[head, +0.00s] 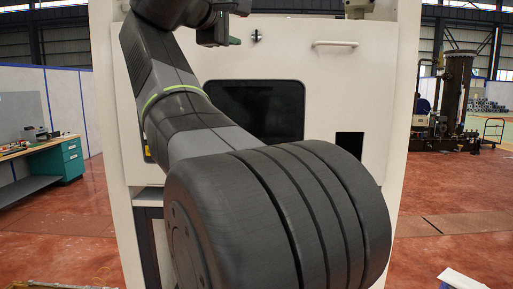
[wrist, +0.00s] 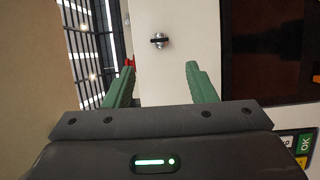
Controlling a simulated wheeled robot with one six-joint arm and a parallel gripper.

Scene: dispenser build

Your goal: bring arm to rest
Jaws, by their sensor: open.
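My gripper (wrist: 158,85) shows in the wrist view with its two green fingers spread apart and nothing between them. Beyond the fingers is the white front of a tall cabinet (wrist: 200,20), with a small dark knob or lock (wrist: 159,40) on it. In the head view my arm is folded up in front of the white cabinet (head: 345,70), and only a small green part of the gripper (head: 234,41) shows near the top. The same small lock (head: 257,36) is just right of it. My arm hides much of the cabinet front.
The cabinet has a dark screen (head: 285,105), a white handle (head: 335,43) and a square dark opening (head: 349,146). A workbench (head: 55,160) stands at the left and dark machinery (head: 455,100) at the right. The red floor (head: 440,225) at the right is mostly clear.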

